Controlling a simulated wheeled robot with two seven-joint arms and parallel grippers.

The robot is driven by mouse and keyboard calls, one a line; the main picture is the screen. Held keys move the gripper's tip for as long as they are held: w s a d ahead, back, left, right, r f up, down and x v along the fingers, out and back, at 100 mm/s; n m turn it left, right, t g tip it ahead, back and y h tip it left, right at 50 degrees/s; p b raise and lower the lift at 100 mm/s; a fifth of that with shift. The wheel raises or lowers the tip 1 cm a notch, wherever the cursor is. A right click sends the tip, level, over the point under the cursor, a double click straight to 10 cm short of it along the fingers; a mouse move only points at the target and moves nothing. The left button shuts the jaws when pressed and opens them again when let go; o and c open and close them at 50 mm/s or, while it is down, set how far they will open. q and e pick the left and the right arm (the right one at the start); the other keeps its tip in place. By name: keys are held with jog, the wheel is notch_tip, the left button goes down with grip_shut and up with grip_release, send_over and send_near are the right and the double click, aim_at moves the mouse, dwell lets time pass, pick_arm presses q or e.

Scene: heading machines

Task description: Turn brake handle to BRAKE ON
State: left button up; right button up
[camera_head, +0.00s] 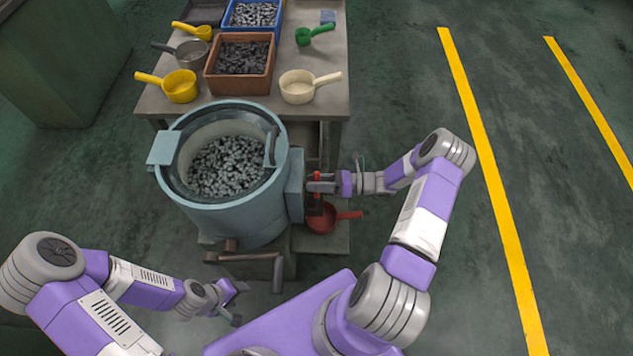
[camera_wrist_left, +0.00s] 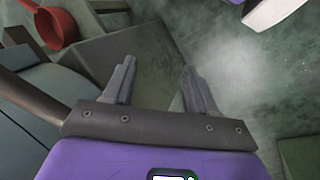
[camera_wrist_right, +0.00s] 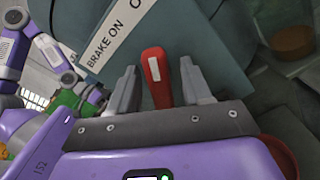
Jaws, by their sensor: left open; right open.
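The brake handle (camera_wrist_right: 157,77) is red with a small white mark. In the right wrist view it stands between the two open fingers of my right gripper (camera_wrist_right: 157,88), with a gap visible on the right side. The white label (camera_wrist_right: 118,32) reading BRAKE ON is on the machine's panel behind it. In the head view the red handle (camera_head: 318,186) shows at the right side of the round blue-grey machine (camera_head: 240,220), with my right gripper (camera_head: 322,183) at it. My left gripper (camera_head: 232,303) is open and empty, low in front of the machine; its fingers also show in the left wrist view (camera_wrist_left: 155,88).
The machine's drum holds grey metal pieces (camera_head: 226,165). A bent bar (camera_head: 250,256) sticks out at its front near my left gripper. A red scoop (camera_head: 322,218) lies below my right gripper. Behind, a table (camera_head: 330,120) carries bins and scoops. The floor at right is clear.

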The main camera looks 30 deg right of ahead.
jog(key=shift+c, duration=0.5)
grip_shut()
jog(key=shift+n, duration=0.3)
jog(key=n, duration=0.5)
jog(key=shift+s+n, duration=0.15)
jog(key=shift+n, duration=0.15)
jog(key=n, duration=0.6)
jog(key=shift+s+a, duration=0.15)
jog(key=shift+n, duration=0.5)
jog(key=shift+o, duration=0.5)
grip_release()
